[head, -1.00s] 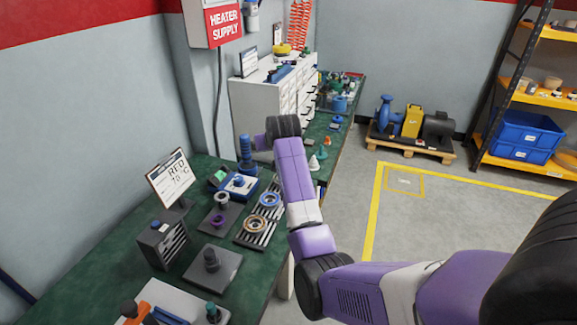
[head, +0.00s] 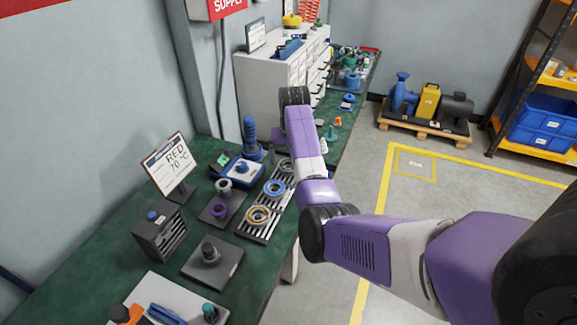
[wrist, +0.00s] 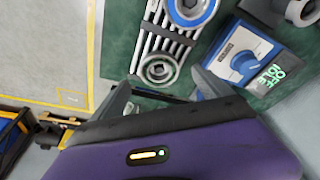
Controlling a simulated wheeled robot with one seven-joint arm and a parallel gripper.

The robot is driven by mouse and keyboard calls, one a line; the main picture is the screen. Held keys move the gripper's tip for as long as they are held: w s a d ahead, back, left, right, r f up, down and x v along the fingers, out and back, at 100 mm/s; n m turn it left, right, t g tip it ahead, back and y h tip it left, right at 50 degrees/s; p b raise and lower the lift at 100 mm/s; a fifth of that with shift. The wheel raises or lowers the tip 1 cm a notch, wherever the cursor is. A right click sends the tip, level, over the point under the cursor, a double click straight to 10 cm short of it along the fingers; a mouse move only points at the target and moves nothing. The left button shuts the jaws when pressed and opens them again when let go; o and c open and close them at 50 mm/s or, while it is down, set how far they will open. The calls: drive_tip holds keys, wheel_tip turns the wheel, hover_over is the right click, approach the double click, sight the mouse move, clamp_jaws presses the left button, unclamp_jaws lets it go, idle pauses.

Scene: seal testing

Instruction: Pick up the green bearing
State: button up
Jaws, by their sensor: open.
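No bearing that is clearly green shows in these frames. On the slotted rack (head: 246,232) lie a tan bearing (head: 257,215), a blue-ringed bearing (head: 274,187) and a smaller grey bearing (head: 286,165) at the far end. In the wrist view, the blue-ringed bearing (wrist: 190,8) is at the top edge and the grey bearing (wrist: 158,70) is below it. My gripper (wrist: 160,92) is open, its two dark fingers pointing toward the rack on either side of the grey bearing in the picture. It holds nothing that I can see. In the head view my arm hides the fingers.
A blue heater (head: 238,170) with a green display stands beside the rack. Several dark fixtures, a sign (head: 168,163) and a white tray (head: 140,292) share the green bench. A drawer cabinet (head: 270,85) stands behind. Open floor (head: 410,215) lies to the right.

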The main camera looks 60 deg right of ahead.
sight(288, 166)
drive_tip(key=shift+x, duration=2.05)
drive_tip(key=shift+d, duration=0.15)
drive_tip(key=shift+r, duration=0.1)
drive_tip(key=c, duration=1.8)
